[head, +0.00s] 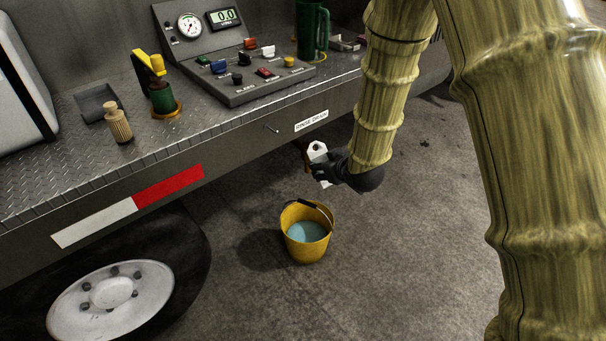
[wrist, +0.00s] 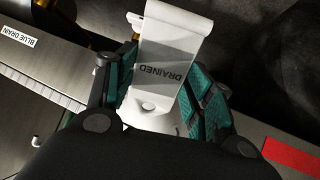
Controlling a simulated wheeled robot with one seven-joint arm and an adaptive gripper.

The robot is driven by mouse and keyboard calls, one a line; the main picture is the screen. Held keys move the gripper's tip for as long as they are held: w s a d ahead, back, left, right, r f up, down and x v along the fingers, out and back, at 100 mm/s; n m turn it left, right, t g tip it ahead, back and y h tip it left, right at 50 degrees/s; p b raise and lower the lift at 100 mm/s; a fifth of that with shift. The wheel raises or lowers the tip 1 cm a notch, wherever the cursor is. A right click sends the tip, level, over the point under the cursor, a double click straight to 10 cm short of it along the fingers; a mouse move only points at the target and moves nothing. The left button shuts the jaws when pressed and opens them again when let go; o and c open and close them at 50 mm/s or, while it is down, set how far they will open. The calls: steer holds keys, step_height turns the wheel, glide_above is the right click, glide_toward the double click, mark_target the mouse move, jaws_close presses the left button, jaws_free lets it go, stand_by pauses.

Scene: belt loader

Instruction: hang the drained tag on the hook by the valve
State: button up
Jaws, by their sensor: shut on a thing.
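The white tag (head: 318,151) is in my gripper (head: 325,173), beside the loader's side edge and above the floor. In the wrist view the tag (wrist: 170,48) reads DRAINED, upside down, and has a round hole. My gripper's green-padded fingers (wrist: 162,95) are shut on it from both sides. A small hook (head: 272,129) sticks out of the side panel, left of the white drain label, apart from the tag. In the wrist view a small pale peg, seemingly this hook (wrist: 37,141), is at the left. The valve (head: 304,158) is mostly hidden under the edge behind the tag.
A yellow bucket (head: 306,232) with bluish liquid stands on the floor below my gripper. The deck above holds a control panel (head: 245,80), a green jug (head: 312,30) and a wooden-handled item (head: 118,123). A wheel (head: 112,300) is at lower left. The panel front around the hook is clear.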

steer(key=a+t+y+b, duration=0.1)
steer(key=b, duration=0.1)
steer(key=w+a+n+t+y+b, duration=0.1)
steer(key=b, duration=0.1)
steer(key=shift+w+a+f+b, duration=0.1)
steer(key=shift+w+f+b, duration=0.15)
steer(key=shift+f+b, duration=0.15)
steer(key=a+n+t+y+b, duration=0.1)
steer(key=y+b, duration=0.1)
steer(key=b, duration=0.1)
steer(key=shift+w+a+r, duration=0.15)
steer(key=shift+a+r, duration=0.05)
steer(key=shift+w+a+r+n+t+y+b, duration=0.15)
steer(key=shift+w+a+n+y+b, duration=0.35)
steer(key=shift+w+a+b, duration=0.75)
steer(key=shift+w+a+r+n+t+y+b, duration=0.2)
steer(key=shift+w+a+y+b, duration=0.7)
steer(key=shift+a+b, duration=0.65)
steer(key=shift+w+a+r+n+t+y+b, duration=0.15)
steer(key=shift+w+a+n+y+b, duration=0.25)
steer(key=shift+w+a+b, duration=1)
steer(key=shift+s+a, duration=0.15)
steer(key=shift+s, duration=0.05)
steer(key=o, duration=1)
